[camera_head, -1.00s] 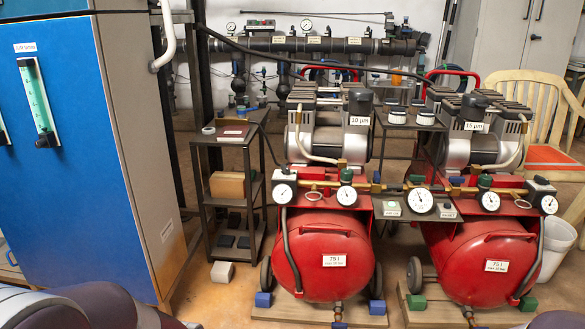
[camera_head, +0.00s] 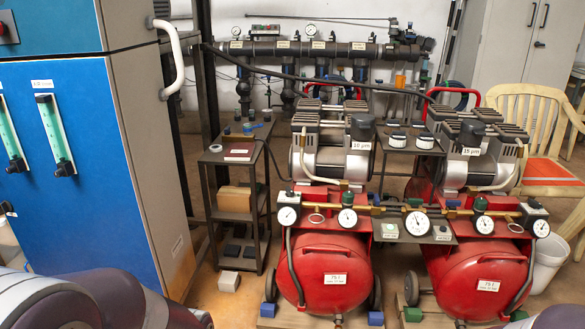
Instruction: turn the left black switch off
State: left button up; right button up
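Two red air compressors stand side by side in the middle and right of the view. A similar dark box (camera_head: 533,209) sits at the right end of the right compressor (camera_head: 480,275). The on or off position of either is too small to tell. Neither of my grippers is in view; only parts of my arms show along the bottom edge, well short of the compressors.
A tall blue and grey cabinet (camera_head: 90,170) with a white handle (camera_head: 174,55) stands close on the left. A dark metal shelf (camera_head: 235,215) stands between it and the left compressor. A pale chair (camera_head: 540,115) and a white bucket (camera_head: 548,262) are at the right.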

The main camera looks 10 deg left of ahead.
aim_at(290, 193)
jog(key=i+j+z, duration=0.15)
jog(key=z, duration=0.3)
jog(key=i+j+z, duration=0.1)
jog(key=j+z, duration=0.15)
jog(key=z, duration=0.2)
jog(key=i+j+z, duration=0.1)
jog(key=j+z, duration=0.2)
jog(key=z, duration=0.15)
